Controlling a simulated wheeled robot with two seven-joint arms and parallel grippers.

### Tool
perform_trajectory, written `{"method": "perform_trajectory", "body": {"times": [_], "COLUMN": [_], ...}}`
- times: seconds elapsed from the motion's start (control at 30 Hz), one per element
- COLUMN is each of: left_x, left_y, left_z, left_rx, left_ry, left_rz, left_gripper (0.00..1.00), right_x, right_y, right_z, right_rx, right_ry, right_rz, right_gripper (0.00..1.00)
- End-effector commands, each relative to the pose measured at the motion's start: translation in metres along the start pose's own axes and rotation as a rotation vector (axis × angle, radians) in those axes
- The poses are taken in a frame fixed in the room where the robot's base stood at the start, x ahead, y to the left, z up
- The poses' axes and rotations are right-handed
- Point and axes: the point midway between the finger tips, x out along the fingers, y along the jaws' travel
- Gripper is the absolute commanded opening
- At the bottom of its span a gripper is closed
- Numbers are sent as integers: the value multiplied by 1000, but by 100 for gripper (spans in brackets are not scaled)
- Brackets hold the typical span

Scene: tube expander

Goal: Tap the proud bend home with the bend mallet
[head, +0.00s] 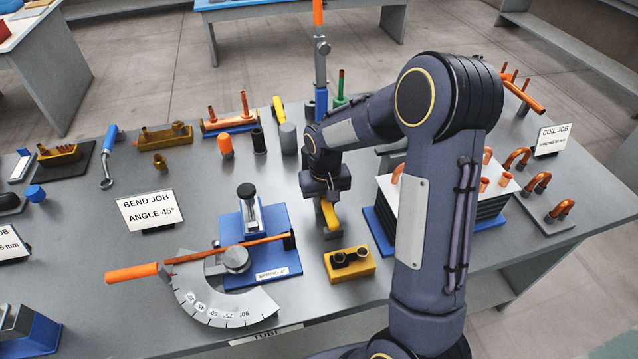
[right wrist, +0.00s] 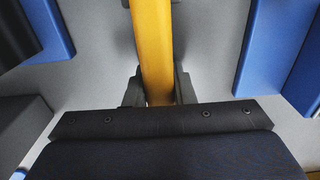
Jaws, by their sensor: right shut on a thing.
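The mallet is over the table between the blue bending fixture and the coil block. The coil block (head: 388,190), with a white top and dark fins, stands right of the gripper, partly hidden by my arm. Copper bends show at its top, one (head: 398,173) left of my arm and another (head: 487,155) right of it. I cannot tell which bend is proud. My left gripper is out of view.
Loose copper U-bends (head: 537,182) lie on a grey strip at right. A vertical orange-topped tool (head: 320,75) stands behind the gripper.

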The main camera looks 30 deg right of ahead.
Motion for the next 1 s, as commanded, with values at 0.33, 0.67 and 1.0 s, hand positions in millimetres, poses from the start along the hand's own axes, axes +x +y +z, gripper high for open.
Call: {"method": "perform_trajectory", "body": {"times": [0.33, 0.67, 1.0], "left_x": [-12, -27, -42], "left_y": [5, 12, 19], "left_z": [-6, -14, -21], "left_rx": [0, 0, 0], "left_ry": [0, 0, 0], "left_rz": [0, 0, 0], "left_gripper": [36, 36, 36], "right_x": [-19, -44, -70], "right_y": [0, 0, 0], "right_z": [-1, -1, -1], "right_rx": [-1, -1, 0], "right_ry": [4, 4, 5], "right_rz": [-1, -1, -1], "right_gripper": [0, 0, 0]}}
